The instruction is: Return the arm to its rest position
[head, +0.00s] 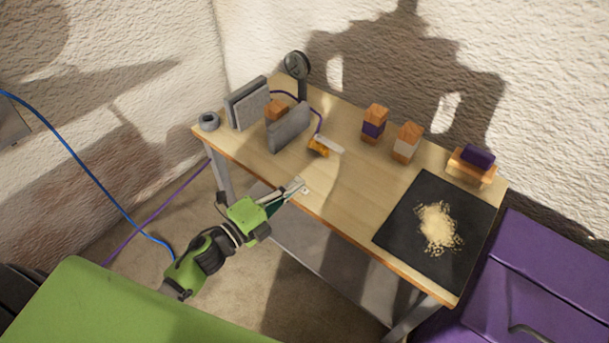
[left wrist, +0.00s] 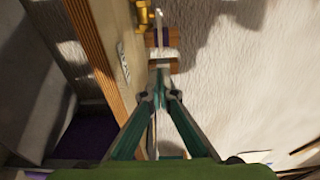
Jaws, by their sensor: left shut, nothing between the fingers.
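My left arm comes in from the lower left in the head view, with green and black links. My left gripper (head: 300,186) is at the front edge of the wooden table (head: 345,205). Its fingers are shut with nothing between them. In the left wrist view the two teal fingers of the left gripper (left wrist: 160,94) meet at their tips, and the table's edge (left wrist: 92,55) runs close by on the left. I cannot tell whether the fingertips touch the table. My right gripper is in neither view.
On the table stand grey slabs (head: 290,128), a grey ring (head: 208,121), a dark round-headed stand (head: 297,66), an orange-and-white tool (head: 321,147), wooden blocks (head: 407,143) and a purple-topped block (head: 477,157). A black mat (head: 400,222) bears pale dust. A purple cabinet (head: 548,262) stands right.

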